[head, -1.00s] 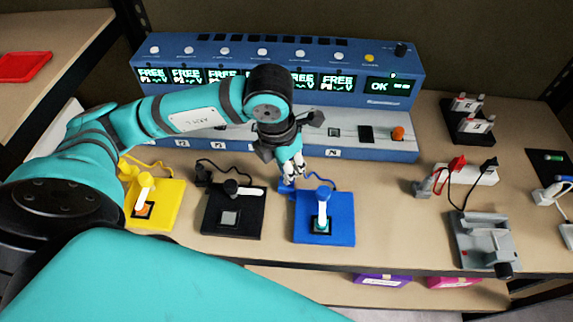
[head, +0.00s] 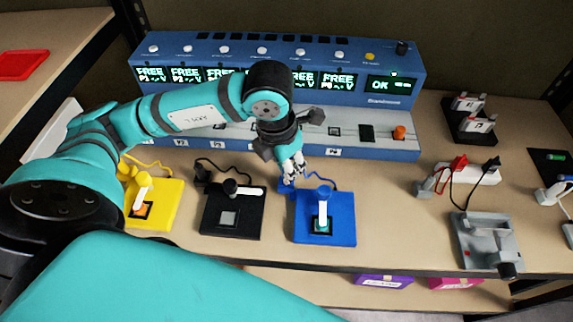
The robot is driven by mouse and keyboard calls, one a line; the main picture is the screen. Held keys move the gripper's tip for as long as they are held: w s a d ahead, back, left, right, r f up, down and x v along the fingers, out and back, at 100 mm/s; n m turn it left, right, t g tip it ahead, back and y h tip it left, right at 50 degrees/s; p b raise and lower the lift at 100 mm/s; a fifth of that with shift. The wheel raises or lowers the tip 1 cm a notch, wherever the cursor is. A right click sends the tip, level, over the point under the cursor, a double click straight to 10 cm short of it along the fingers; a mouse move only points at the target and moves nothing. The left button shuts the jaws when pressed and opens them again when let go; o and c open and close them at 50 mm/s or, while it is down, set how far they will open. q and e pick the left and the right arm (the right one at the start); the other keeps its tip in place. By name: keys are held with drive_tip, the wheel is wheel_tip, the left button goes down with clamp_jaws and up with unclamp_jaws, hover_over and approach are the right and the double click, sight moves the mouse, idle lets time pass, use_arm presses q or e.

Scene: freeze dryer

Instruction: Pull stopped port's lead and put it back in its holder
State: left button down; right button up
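The blue multi-port unit (head: 365,145) stands at the back of the bench, with several displays reading FREE and one reading OK. In front of it lie a yellow holder (head: 168,212), a black holder (head: 245,222) and a blue holder (head: 340,230), each with a lead on a cord. My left gripper (head: 291,178) points down at the back left corner of the blue holder, beside the blue lead's plug (head: 286,187). Its fingers are close together; whether they grip the plug I cannot tell. My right gripper is out of view.
A grey device (head: 487,238) with red and black leads (head: 456,165) lies to the right. A black stand (head: 468,120) is behind it. Purple (head: 383,281) and pink (head: 455,284) boxes are below the bench's front edge. Bare bench lies between the blue holder and grey device.

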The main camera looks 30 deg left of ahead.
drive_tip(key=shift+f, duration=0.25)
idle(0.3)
use_arm(q)
drive_tip(key=shift+b, duration=0.35)
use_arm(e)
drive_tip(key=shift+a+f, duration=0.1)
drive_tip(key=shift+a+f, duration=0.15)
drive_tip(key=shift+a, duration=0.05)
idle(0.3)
use_arm(q)
drive_tip(key=shift+f+b, duration=0.65)
drive_tip(key=shift+b, duration=0.15)
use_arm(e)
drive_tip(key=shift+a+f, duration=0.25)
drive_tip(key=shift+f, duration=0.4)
use_arm(q)
drive_tip(key=shift+f+b, duration=0.6)
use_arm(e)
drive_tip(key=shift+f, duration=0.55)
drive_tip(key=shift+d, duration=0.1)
